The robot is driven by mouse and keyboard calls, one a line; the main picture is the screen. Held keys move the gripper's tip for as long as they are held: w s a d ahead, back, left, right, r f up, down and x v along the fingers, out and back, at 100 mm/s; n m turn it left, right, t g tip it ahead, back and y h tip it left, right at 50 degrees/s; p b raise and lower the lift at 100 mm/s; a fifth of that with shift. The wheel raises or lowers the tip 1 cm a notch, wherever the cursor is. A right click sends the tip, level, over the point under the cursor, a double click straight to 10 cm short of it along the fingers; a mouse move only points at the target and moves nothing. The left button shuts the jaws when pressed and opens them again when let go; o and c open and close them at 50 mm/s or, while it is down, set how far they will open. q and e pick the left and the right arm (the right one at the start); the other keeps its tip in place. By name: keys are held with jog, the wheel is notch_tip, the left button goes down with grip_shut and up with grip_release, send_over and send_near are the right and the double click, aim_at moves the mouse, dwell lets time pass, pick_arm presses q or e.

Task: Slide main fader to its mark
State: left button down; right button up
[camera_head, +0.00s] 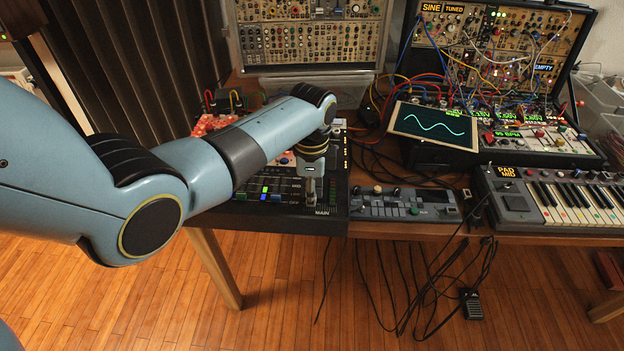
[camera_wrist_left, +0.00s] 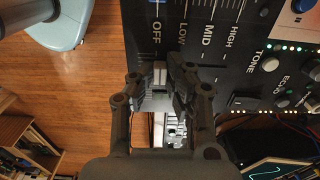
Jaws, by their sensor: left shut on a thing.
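The dark mixer (camera_head: 337,190) lies on the left part of the table, with "MAIN" printed at its front right corner. My left gripper (camera_head: 311,196) reaches down to the panel just above that word. In the left wrist view, its fingers (camera_wrist_left: 165,77) are closed around a pale fader cap (camera_wrist_left: 160,72), the main fader. The cap sits about level with the printed "OFF"; "LOW", "MID" and "HIGH" follow to the right. The fingers hide much of the slot, and I cannot make out a separate target mark. My right gripper is not in view.
Smaller faders with green and blue caps (camera_head: 265,189) are left of my gripper. A small grey device (camera_head: 405,205) lies right of the mixer, then a keyboard (camera_head: 560,200). A waveform screen (camera_head: 434,125) and patch cables stand behind. The table's front edge is close.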

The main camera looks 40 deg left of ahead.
pick_arm(q)
jog(key=shift+s+d+r, duration=0.15)
jog(key=shift+s+d, duration=0.1)
jog(key=shift+s, duration=0.1)
jog(key=shift+f, duration=0.25)
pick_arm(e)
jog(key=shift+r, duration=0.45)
pick_arm(q)
jog(key=c, duration=1.4)
grip_release()
jog(key=shift+o, duration=0.4)
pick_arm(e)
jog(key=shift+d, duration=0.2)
pick_arm(q)
jog(key=shift+r, duration=0.15)
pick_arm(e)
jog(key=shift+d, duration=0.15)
pick_arm(q)
notch_tip(320, 180, up, 12)
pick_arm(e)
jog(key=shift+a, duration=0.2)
